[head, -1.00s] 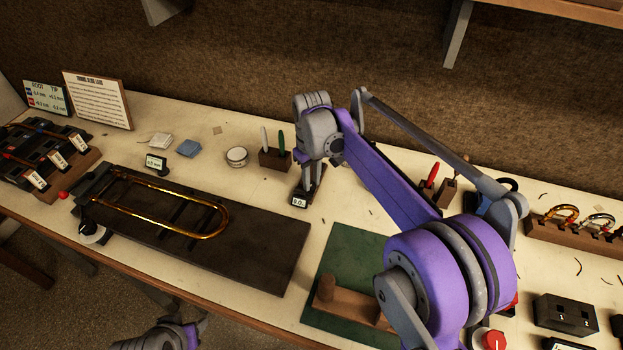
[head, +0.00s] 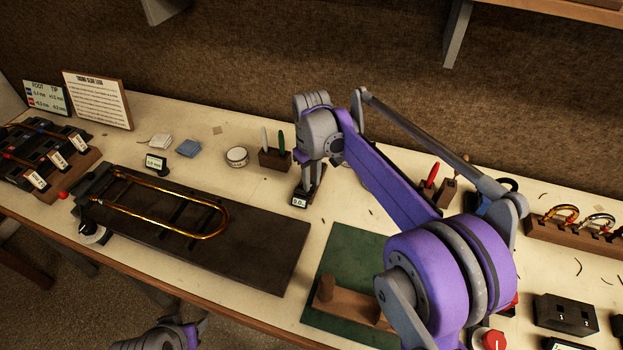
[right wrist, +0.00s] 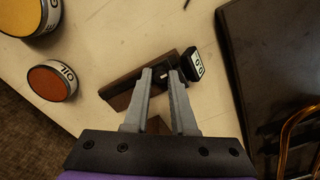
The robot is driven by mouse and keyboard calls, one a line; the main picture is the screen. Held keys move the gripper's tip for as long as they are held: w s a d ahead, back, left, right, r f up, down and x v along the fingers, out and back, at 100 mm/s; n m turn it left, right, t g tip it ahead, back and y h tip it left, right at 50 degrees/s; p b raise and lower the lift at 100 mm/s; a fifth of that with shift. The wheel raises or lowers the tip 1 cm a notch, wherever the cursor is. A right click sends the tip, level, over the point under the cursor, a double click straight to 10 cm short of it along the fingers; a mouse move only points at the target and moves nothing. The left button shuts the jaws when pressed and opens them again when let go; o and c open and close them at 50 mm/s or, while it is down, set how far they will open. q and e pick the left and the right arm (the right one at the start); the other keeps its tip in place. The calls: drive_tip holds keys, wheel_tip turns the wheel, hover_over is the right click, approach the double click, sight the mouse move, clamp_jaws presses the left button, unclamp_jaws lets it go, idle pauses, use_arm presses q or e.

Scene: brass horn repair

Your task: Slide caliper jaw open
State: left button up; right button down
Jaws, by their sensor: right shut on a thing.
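The caliper shows in the head view by its small pale display (head: 299,203), which reads about zero, low on the bench behind the dark board. In the right wrist view its display (right wrist: 197,66) sits at the end of a dark brown wooden block (right wrist: 124,93). My right gripper (head: 308,186) reaches down to the caliper from above. In the right wrist view my right gripper (right wrist: 161,72) has its fingertips close together, shut on a small dark part of the caliper beside the display. The caliper's jaws are hard to make out. Only a piece of my left arm shows at the bottom edge.
A dark board (head: 255,250) with a brass slide (head: 205,234) lies left of the caliper. A tool block (head: 272,160) and a round tin (head: 237,157) stand behind. A green mat (head: 345,255) lies in front. An oil tin (right wrist: 52,80) shows in the right wrist view.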

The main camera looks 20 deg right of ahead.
drive_tip(key=w+d, duration=0.1)
drive_tip(key=w+d+p, duration=0.1)
drive_tip(key=w, duration=0.1)
drive_tip(key=shift+w+r, duration=0.1)
drive_tip(key=shift+w+d, duration=0.25)
drive_tip(key=shift+s+a, duration=0.1)
drive_tip(key=c, duration=0.7)
unclamp_jaws()
drive_tip(key=shift+c, duration=0.2)
